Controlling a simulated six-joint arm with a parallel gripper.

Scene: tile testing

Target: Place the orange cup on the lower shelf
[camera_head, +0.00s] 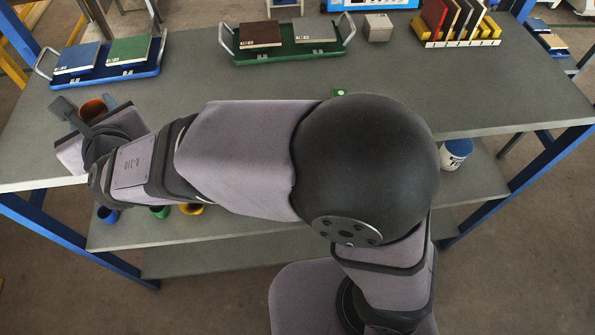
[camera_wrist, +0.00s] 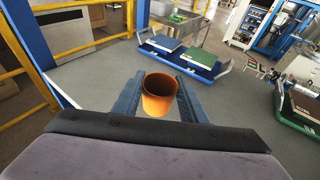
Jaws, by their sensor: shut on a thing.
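The orange cup (camera_wrist: 158,95) is upright between the two fingers of my gripper (camera_wrist: 160,94) in the wrist view. My gripper is shut on it. In the head view the orange cup (camera_head: 92,110) shows at the left end of the table, partly hidden by my gripper (camera_head: 104,106) and wrist. The lower shelf (camera_head: 225,226) lies under the tabletop. Much of it is hidden by my arm. I cannot tell whether the cup touches the tabletop.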

